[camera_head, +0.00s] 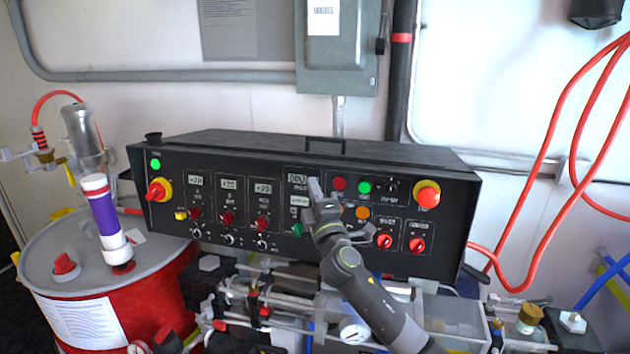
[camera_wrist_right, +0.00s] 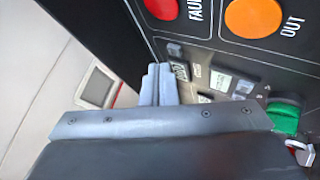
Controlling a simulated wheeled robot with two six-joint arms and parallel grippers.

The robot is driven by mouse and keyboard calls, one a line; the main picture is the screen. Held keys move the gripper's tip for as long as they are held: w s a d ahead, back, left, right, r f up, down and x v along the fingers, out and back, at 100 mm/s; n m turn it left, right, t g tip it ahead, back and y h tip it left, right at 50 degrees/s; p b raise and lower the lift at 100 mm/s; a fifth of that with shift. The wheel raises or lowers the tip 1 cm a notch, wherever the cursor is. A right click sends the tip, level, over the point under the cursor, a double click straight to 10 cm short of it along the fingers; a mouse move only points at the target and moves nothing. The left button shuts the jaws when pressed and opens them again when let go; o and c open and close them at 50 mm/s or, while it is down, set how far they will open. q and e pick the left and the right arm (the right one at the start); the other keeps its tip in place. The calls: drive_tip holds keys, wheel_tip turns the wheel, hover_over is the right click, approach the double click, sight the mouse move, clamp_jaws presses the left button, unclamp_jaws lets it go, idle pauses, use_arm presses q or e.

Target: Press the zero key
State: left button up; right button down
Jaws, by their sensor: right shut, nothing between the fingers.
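The black control panel (camera_head: 400,185) fills the middle of the head view. Its counter display (camera_head: 297,179) sits left of my right gripper (camera_head: 318,190), with a small pale key or label (camera_head: 299,201) below it. My right gripper is shut and empty, fingertips close to the panel face. In the right wrist view, the shut fingers (camera_wrist_right: 158,80) point at the panel beside the display (camera_wrist_right: 180,71) and a small pale rectangle (camera_wrist_right: 220,82). The zero key's lettering is too small to read, and contact cannot be told. My left gripper is not in view.
A red button (camera_head: 338,184), green button (camera_head: 364,187) and orange button (camera_head: 362,212) lie right of the gripper. A green knob (camera_head: 297,229) is below. A red emergency stop (camera_head: 428,195) is farther right. Pipes and fittings crowd the space below; a red drum (camera_head: 110,310) stands left.

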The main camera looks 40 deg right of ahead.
drive_tip(key=s+a+p, duration=0.1)
drive_tip(key=a, duration=0.1)
drive_tip(key=s+a+r+p, duration=0.1)
drive_tip(key=s, duration=0.1)
drive_tip(key=shift+s+a, duration=0.1)
drive_tip(key=shift+a, duration=0.3)
drive_tip(key=shift+f, duration=0.1)
idle(0.6)
